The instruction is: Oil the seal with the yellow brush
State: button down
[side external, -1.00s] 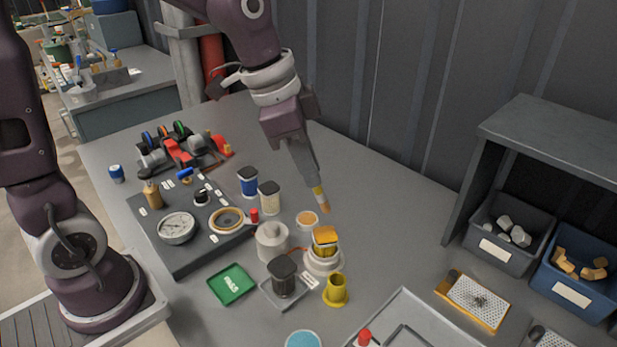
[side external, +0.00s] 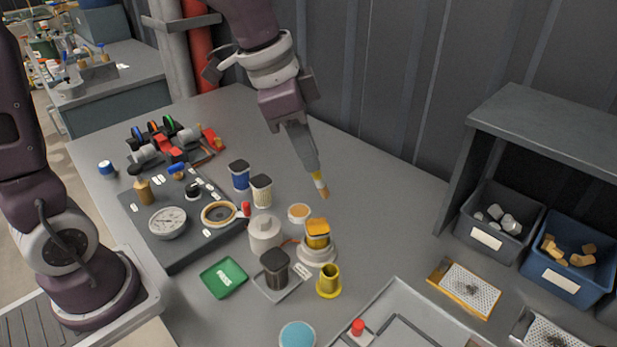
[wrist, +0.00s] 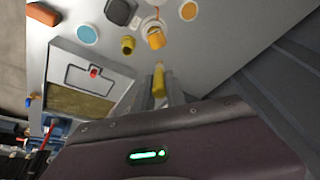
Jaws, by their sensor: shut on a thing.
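My gripper (side external: 313,168) is shut on the yellow brush (side external: 321,186), which points down with tan bristles, a pale band and a yellow band. The brush also shows between the fingers in the wrist view (wrist: 158,82). Its tip is in the air above the table, apart from everything, just right of a small round dish with orange contents (side external: 299,212). A tan ring (side external: 204,217), which looks like the seal, lies on the dark board left of the brush. A yellow cup (side external: 329,284) stands empty-looking nearer the camera.
A tray (side external: 395,300) is at front. The table's right back is clear.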

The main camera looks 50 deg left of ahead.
jog(key=shift+a+f, duration=1.95)
jog(key=shift+f, duration=2.4)
jog(key=d+r, duration=0.1)
jog(key=r, duration=0.1)
jog(key=d+r, duration=0.1)
jog(key=r, duration=0.2)
jog(key=s+d+r, duration=0.1)
jog(key=r, duration=0.2)
jog(key=shift+d, duration=0.15)
jog(key=shift+r, duration=0.4)
